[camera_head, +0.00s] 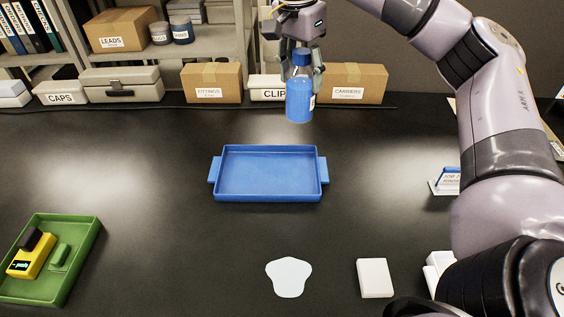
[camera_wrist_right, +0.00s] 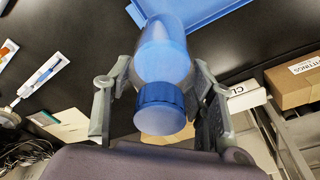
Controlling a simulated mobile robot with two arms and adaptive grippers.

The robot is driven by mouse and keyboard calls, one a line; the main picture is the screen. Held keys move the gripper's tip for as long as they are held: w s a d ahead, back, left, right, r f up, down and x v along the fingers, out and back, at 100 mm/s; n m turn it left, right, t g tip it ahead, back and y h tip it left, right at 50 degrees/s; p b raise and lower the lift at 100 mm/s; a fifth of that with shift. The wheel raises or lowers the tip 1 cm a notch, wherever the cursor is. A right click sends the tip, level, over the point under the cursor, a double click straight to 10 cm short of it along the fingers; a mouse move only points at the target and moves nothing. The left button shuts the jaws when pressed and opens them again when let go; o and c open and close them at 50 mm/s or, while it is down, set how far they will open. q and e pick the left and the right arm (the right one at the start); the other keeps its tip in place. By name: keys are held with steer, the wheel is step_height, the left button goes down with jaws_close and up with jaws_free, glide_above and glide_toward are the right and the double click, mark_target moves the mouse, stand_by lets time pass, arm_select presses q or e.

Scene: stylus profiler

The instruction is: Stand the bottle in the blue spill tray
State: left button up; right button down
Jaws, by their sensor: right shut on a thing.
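The bottle (camera_head: 299,101) is blue with a darker blue cap, and it hangs upright above the bench, behind the tray and a little to its right. My right gripper (camera_head: 301,74) is shut on the bottle near its cap. In the right wrist view, the bottle (camera_wrist_right: 163,60) is between the two fingers of the right gripper (camera_wrist_right: 160,92). The blue spill tray (camera_head: 268,196) lies empty on the black bench, with a handle at each end. A part of it shows in the wrist view (camera_wrist_right: 190,14). My left gripper is not in view.
A green tray (camera_head: 75,258) with a yellow device (camera_head: 30,256) lies at the front left. A pale puddle-shaped patch (camera_head: 289,277) and a white block (camera_head: 375,278) lie in front. Cardboard boxes (camera_head: 211,83) line the back. The bench around the blue tray is clear.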

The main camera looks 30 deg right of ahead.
mark_target(301, 117)
step_height(301, 117, down, 11)
steer(key=shift+r+b, duration=0.15)
steer(key=shift+b, duration=0.85)
step_height(301, 117, down, 8)
steer(key=p, duration=0.1)
steer(key=shift+p, duration=0.3)
steer(key=c, duration=0.7)
jaws_free()
